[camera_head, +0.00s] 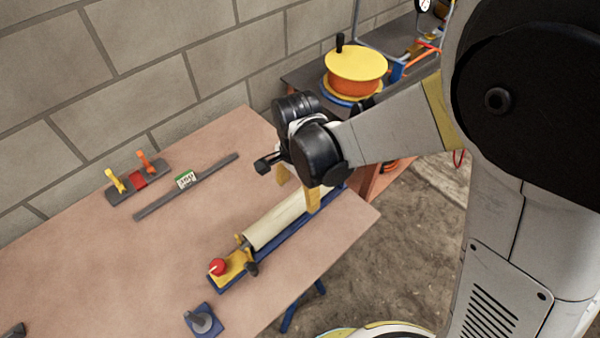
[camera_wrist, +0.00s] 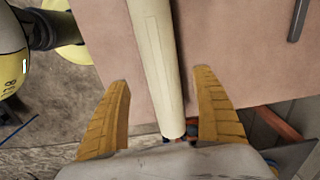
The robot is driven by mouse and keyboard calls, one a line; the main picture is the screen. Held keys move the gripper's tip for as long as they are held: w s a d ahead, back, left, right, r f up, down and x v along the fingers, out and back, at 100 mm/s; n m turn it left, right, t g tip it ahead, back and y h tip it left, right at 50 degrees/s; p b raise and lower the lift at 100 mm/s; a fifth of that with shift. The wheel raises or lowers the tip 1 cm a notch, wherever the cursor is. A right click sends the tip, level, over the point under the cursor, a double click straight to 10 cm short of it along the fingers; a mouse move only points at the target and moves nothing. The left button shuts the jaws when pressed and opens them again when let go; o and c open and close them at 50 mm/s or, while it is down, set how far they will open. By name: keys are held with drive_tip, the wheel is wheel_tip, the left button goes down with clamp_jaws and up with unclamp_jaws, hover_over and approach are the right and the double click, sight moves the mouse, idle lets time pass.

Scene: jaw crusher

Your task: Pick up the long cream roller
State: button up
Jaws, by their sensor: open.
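The long cream roller (camera_head: 277,219) lies on a blue stand (camera_head: 290,233) along the right part of the table. In the wrist view the roller (camera_wrist: 158,60) runs from the top edge down between my fingers. My gripper (camera_head: 299,190) is over the far part of the roller, its yellow fingers pointing down. In the wrist view my gripper (camera_wrist: 163,112) is open, one finger on each side of the roller with a gap on both sides. The roller's far end is hidden behind my gripper in the head view.
A yellow end block with a red knob (camera_head: 217,266) is at the stand's near end. A grey bar (camera_head: 187,186) and a small grey block with coloured levers (camera_head: 137,180) lie on the table (camera_head: 120,250). An orange and yellow reel (camera_head: 356,72) stands behind, beside the block wall.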

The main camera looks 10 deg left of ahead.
sight(295, 206)
drive_tip(key=f+b, duration=0.1)
drive_tip(key=f, duration=0.1)
drive_tip(key=f+b, duration=0.1)
drive_tip(key=f, duration=0.1)
drive_tip(key=f+b, duration=0.1)
drive_tip(key=f, duration=0.1)
drive_tip(key=shift+s+a+f, duration=0.15)
drive_tip(key=shift+a+f, duration=0.15)
drive_tip(key=shift+a, duration=0.05)
drive_tip(key=shift+r, duration=0.1)
drive_tip(key=c, duration=1.5)
